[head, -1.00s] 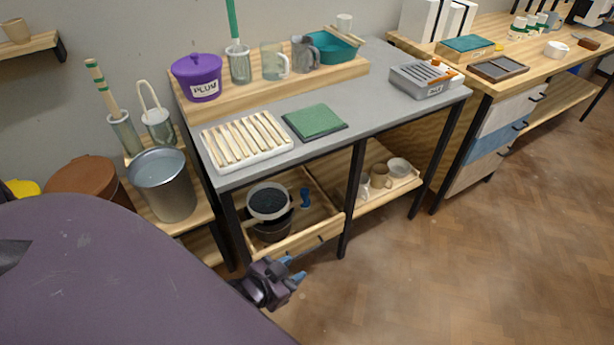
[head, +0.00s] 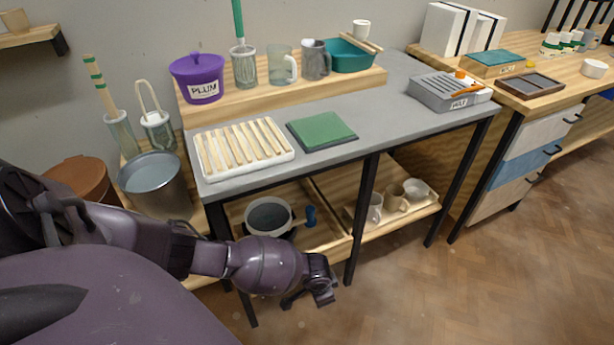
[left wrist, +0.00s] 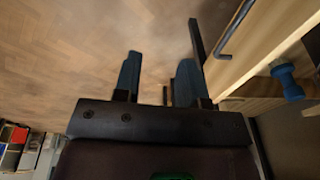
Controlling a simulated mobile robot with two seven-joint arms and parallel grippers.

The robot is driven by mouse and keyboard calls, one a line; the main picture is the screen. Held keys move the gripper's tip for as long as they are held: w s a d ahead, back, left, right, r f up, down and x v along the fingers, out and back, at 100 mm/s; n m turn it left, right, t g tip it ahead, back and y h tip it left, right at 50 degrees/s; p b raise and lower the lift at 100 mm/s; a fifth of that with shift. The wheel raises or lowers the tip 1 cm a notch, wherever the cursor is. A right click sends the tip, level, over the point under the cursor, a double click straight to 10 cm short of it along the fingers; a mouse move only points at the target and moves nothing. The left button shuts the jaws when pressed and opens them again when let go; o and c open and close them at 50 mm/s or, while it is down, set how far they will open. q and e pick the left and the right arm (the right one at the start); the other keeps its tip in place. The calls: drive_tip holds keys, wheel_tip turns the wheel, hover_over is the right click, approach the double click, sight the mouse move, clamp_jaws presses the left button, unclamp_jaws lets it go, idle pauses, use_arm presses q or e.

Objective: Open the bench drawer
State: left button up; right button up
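The bench drawer (head: 328,247) is the wooden box low under the left half of the grey-topped bench (head: 380,140). Its inside is visible from above, with a grey-rimmed sieve (head: 268,216) and a blue object (head: 310,215) in it. How far it is pulled out is hard to tell. My left gripper (head: 308,297) is in front of the drawer and low. In the left wrist view its two fingers (left wrist: 158,80) are apart with nothing between them. The drawer's dark bar handle (left wrist: 236,27) is to their right, not touched. My right gripper is out of view.
A tray with mugs (head: 437,207) is under the bench's right half. A black bench leg (head: 361,220) stands close to my left gripper. A metal bucket (head: 155,185) stands at left. The floor (head: 430,300) in front is clear.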

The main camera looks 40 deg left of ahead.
use_arm(q)
drive_tip(key=w+a+r+n+g+y, duration=0.15)
drive_tip(key=w+a, duration=0.25)
drive_tip(key=a, duration=0.5)
drive_tip(key=shift+y, duration=0.35)
drive_tip(key=f+b, duration=0.1)
drive_tip(key=f, duration=0.2)
drive_tip(key=a+f+b, duration=0.1)
drive_tip(key=f+b, duration=0.1)
drive_tip(key=f, duration=0.2)
drive_tip(key=w+f+b, duration=0.1)
drive_tip(key=f+b, duration=0.1)
drive_tip(key=f, duration=0.1)
drive_tip(key=shift+a+f, duration=0.3)
drive_tip(key=shift+f, duration=0.1)
drive_tip(key=shift+w, duration=0.1)
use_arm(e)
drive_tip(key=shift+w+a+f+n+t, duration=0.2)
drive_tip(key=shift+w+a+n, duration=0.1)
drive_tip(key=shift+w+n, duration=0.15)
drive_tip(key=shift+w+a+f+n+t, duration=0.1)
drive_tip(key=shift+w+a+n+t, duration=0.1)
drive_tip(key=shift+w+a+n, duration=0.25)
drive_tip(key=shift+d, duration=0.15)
use_arm(q)
drive_tip(key=c, duration=0.7)
clamp_jaws()
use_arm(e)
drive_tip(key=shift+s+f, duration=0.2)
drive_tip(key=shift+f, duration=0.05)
